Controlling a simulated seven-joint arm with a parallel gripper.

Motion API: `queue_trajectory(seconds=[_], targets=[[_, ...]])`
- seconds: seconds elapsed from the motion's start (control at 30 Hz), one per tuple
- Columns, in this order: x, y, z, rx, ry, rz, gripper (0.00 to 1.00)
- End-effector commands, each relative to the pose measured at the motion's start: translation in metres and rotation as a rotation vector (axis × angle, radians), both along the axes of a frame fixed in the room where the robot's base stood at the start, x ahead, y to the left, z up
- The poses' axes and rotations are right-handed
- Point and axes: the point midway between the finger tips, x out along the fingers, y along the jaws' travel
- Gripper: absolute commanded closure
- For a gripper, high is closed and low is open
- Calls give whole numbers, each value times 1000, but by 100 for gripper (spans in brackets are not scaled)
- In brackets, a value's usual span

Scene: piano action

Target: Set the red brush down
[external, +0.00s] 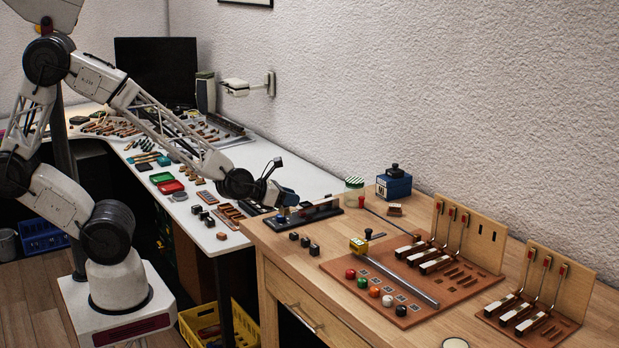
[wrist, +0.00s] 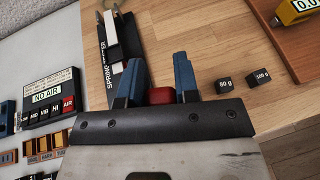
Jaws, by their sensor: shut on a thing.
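My gripper (wrist: 158,80) has two blue fingers closed around a red piece, which I take to be the red brush (wrist: 161,95). Only a small red part of it shows between the fingers in the wrist view, and its lower end is hidden. I cannot tell from these views whether the brush touches anything below.
A black rack (external: 308,215) lies on the wooden desk (external: 285,262) beside my gripper. Several small dark weights (external: 304,242) stand in front of it. A brown board (external: 330,263) with coloured balls lies farther right. The white table (external: 290,181) holds trays and small parts.

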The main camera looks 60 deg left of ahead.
Motion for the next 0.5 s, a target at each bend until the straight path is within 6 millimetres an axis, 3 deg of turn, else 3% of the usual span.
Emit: queue_trajectory(seconds=[0.5], targets=[[57,-17,17,-3,-1,37,94]])
